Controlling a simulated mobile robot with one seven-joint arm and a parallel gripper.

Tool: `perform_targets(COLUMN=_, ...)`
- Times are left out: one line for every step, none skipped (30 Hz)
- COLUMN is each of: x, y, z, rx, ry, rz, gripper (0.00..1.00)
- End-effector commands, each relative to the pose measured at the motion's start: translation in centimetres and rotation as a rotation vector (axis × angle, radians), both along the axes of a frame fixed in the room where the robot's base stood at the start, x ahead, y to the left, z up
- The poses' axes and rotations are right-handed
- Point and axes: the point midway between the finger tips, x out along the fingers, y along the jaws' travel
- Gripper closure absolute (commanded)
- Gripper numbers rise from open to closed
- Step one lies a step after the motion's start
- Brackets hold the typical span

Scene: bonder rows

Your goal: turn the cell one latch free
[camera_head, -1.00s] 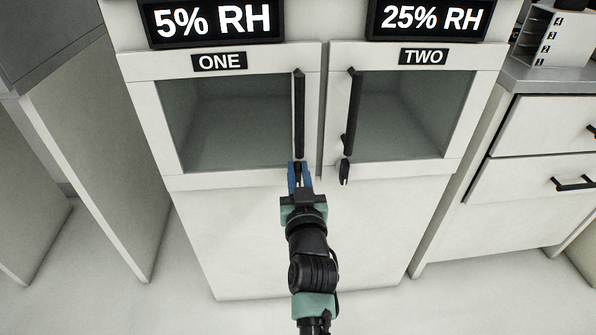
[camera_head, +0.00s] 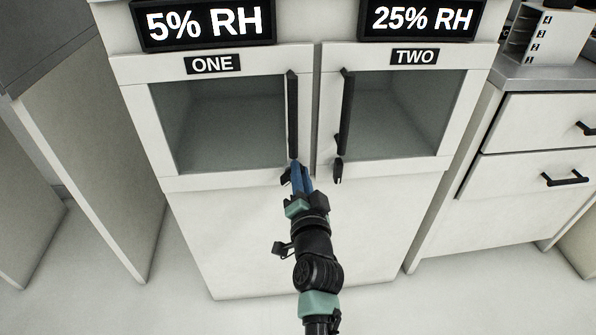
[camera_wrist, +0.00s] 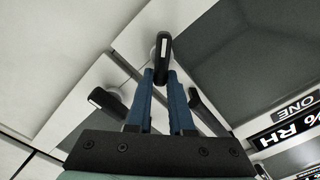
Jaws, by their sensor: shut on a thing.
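The cell one latch (camera_head: 286,177) is a small black lever at the lower inner corner of the cell one door (camera_head: 170,130). In the head view it sits tilted, its end showing left of my blue fingers. My gripper (camera_head: 298,172) is shut on it. In the wrist view the black latch (camera_wrist: 161,50) stands between the tips of my gripper (camera_wrist: 161,74), in front of a round white mount. My fingers hide part of the latch in the head view. The cell one door appears closed.
The cell one handle (camera_head: 292,115) rises just above my gripper. The cell two handle (camera_head: 345,110) and hanging cell two latch (camera_head: 338,172) are close on the right; that latch also shows in the wrist view (camera_wrist: 108,104). A drawer unit (camera_head: 530,150) stands right. The floor below is clear.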

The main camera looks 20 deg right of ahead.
Motion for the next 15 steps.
perform_targets(x=-0.01, y=-0.01, z=-0.16, rx=0.043, ry=-0.01, rz=0.002, gripper=1.0)
perform_targets(x=-0.03, y=-0.06, z=-0.2, rx=0.071, ry=-0.018, rz=0.002, gripper=1.0)
perform_targets(x=-0.04, y=-0.12, z=-0.27, rx=0.107, ry=-0.029, rz=0.001, gripper=1.0)
perform_targets(x=-0.06, y=-0.16, z=-0.32, rx=0.135, ry=-0.037, rz=0.001, gripper=1.0)
perform_targets(x=-0.07, y=-0.2, z=-0.36, rx=0.162, ry=-0.045, rz=0.001, gripper=1.0)
perform_targets(x=-0.07, y=-0.26, z=-0.45, rx=0.198, ry=-0.055, rz=0.001, gripper=1.0)
perform_targets(x=-0.08, y=-0.28, z=-0.5, rx=0.227, ry=-0.062, rz=0.0, gripper=1.0)
perform_targets(x=-0.09, y=-0.32, z=-0.57, rx=0.253, ry=-0.07, rz=0.0, gripper=1.0)
perform_targets(x=-0.1, y=-0.35, z=-0.66, rx=0.289, ry=-0.08, rz=0.0, gripper=1.0)
perform_targets(x=-0.1, y=-0.37, z=-0.71, rx=0.316, ry=-0.087, rz=0.001, gripper=1.0)
perform_targets(x=-0.11, y=-0.38, z=-0.78, rx=0.343, ry=-0.095, rz=0.001, gripper=1.0)
perform_targets(x=-0.12, y=-0.41, z=-0.85, rx=0.378, ry=-0.105, rz=0.001, gripper=1.0)
perform_targets(x=-0.12, y=-0.43, z=-0.9, rx=0.403, ry=-0.112, rz=0.001, gripper=1.0)
perform_targets(x=-0.13, y=-0.44, z=-0.96, rx=0.427, ry=-0.119, rz=0.001, gripper=1.0)
perform_targets(x=-0.13, y=-0.47, z=-1.01, rx=0.458, ry=-0.129, rz=0.002, gripper=1.0)
